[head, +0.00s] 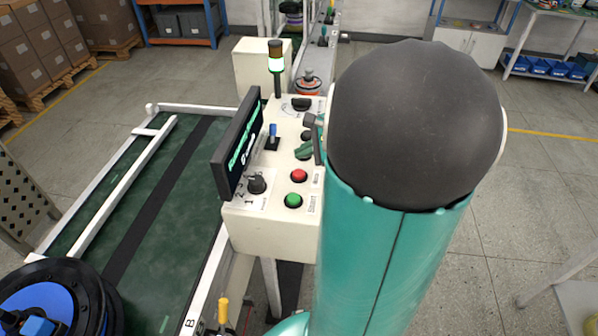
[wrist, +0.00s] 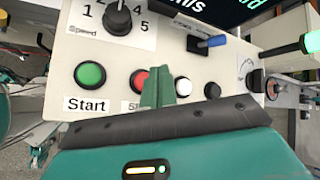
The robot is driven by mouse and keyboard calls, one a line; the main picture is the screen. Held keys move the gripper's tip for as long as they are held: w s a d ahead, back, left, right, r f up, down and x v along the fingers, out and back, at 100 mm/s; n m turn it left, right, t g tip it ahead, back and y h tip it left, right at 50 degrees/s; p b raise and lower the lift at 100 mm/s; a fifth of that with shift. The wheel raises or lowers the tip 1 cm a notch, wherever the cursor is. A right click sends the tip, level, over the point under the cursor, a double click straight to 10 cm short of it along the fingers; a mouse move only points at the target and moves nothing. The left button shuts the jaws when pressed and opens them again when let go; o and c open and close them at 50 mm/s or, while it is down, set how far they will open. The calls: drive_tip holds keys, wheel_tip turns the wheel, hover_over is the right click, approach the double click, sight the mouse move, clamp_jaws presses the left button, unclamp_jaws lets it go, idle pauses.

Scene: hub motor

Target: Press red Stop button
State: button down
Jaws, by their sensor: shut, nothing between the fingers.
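The red Stop button (head: 299,175) is on the top panel of the cream control box (head: 262,228), just behind the green Start button (head: 293,200). In the wrist view the red button (wrist: 138,81) is partly covered by my gripper (wrist: 158,74), and its label is mostly hidden. The green button (wrist: 90,74) shows fully above its Start label. My gripper's teal fingers are together and empty. In the head view my gripper (head: 303,152) appears over the panel, just beyond the red button. I cannot tell whether it touches the panel.
A speed knob (head: 257,184), a blue-handled switch (head: 272,132) and a tilted screen (head: 240,145) stand on the box. White (wrist: 183,86) and black (wrist: 212,90) buttons are right of my fingers in the wrist view. A green conveyor (head: 170,215) lies left.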

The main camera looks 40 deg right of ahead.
sight(303, 173)
drive_tip(key=shift+f, duration=1.8)
idle(0.6)
drive_tip(key=shift+f, duration=0.4)
drive_tip(key=shift+f, duration=0.55)
idle(0.7)
drive_tip(key=shift+r, duration=1)
drive_tip(key=shift+r, duration=2.5)
